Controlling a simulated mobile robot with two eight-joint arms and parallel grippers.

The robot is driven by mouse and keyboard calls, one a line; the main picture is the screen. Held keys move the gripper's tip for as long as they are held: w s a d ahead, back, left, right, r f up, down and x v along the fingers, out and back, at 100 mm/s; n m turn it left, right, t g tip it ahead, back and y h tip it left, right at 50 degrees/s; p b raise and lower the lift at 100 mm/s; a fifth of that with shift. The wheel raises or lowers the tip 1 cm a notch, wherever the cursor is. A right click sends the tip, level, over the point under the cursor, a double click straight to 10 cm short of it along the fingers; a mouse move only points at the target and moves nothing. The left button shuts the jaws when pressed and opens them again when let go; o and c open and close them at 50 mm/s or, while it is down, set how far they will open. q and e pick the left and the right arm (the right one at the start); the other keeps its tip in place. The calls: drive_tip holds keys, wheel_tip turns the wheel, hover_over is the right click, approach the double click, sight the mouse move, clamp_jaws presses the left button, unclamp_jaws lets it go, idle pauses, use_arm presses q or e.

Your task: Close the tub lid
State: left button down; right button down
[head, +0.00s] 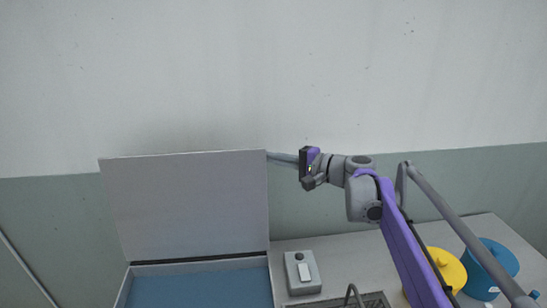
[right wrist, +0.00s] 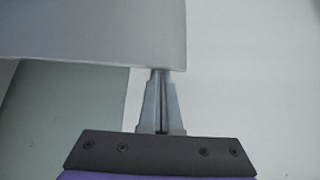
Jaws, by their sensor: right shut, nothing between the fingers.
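The tub lid (head: 185,205) stands raised, roughly upright, at the back of the tub (head: 200,266) in the head view. The tub is open, with a blue inside showing at the bottom edge of the picture. My right gripper (head: 272,155) is shut and empty, and its fingertips are at the lid's upper right corner. In the right wrist view the lid (right wrist: 95,30) fills the upper left, and the tips of my right gripper (right wrist: 161,72) meet its edge or overlap it; contact is not certain. My left gripper is not in view.
A grey control box (head: 302,273) sits on the counter right of the tub. A wire basket (head: 340,301) is in front of it. A yellow pot (head: 447,268) and a blue pot (head: 493,267) stand at the right, partly behind my right arm. A wall is close behind the lid.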

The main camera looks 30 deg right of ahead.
drive_tip(key=shift+s, duration=0.2)
